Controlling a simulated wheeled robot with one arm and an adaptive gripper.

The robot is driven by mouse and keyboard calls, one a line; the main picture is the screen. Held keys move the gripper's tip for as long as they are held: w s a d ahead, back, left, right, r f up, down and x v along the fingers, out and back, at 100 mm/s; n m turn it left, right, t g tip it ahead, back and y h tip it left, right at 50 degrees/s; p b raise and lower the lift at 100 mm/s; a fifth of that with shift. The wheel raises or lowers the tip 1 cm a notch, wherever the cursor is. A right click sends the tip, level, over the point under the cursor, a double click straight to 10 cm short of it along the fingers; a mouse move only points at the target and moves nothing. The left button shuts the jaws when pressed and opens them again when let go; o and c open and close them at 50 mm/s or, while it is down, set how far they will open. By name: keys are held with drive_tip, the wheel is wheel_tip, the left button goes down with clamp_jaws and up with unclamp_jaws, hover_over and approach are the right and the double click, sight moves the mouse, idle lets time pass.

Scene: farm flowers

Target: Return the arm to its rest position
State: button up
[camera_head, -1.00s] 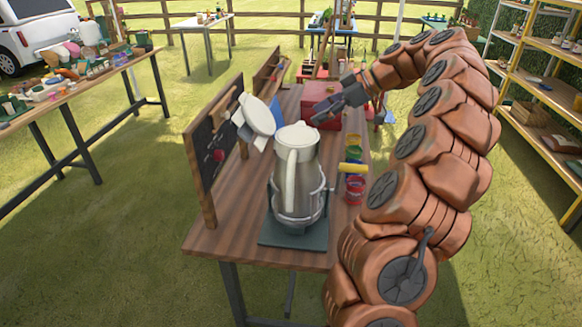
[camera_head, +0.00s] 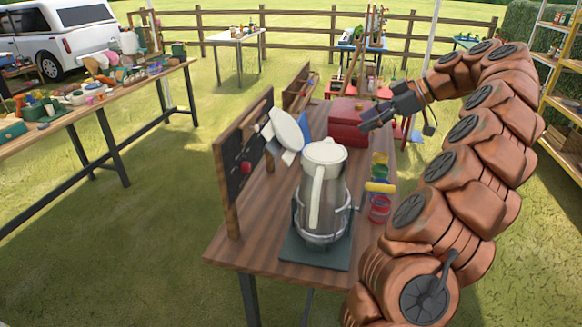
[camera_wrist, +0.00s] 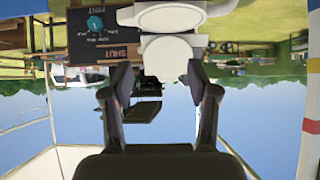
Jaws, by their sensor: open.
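My copper-coloured arm arches up on the right in the head view. My gripper (camera_head: 380,119) is at its far end, above the table beside the red box, with nothing between its fingers. In the wrist view the two dark fingers of my gripper (camera_wrist: 161,92) stand wide apart. That view is upside down. The metal jug with a white lid and handle (camera_head: 322,195) stands upright on a dark base plate (camera_head: 300,254) on the wooden table, nearer than the gripper and apart from it.
A red box (camera_head: 345,128) and coloured cans (camera_head: 379,208) stand on the right side. Shelves (camera_head: 566,70) stand at right; a long cluttered table (camera_head: 90,110) stands at left.

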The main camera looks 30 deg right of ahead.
drive_tip(key=s+a+f+m+g+h, duration=0.1)
drive_tip(key=s+a+f+g, duration=0.15)
drive_tip(key=a, duration=1.15)
drive_tip(key=s+a+f+m+g, duration=0.15)
drive_tip(key=s+a+g, duration=0.25)
drive_tip(key=a, duration=1)
drive_tip(key=s+a+f+m+h, duration=0.1)
drive_tip(key=s+f+m+h, duration=0.1)
drive_tip(key=s+f, duration=0.3)
drive_tip(key=s+a+f+m+g+h, duration=0.1)
drive_tip(key=s+f, duration=0.4)
drive_tip(key=s, duration=0.6)
drive_tip(key=s+a+f+m+g+h, duration=0.1)
drive_tip(key=s+f+m+h, duration=0.3)
drive_tip(key=s, duration=0.5)
drive_tip(key=shift+f, duration=0.55)
drive_tip(key=shift+s+a, duration=0.1)
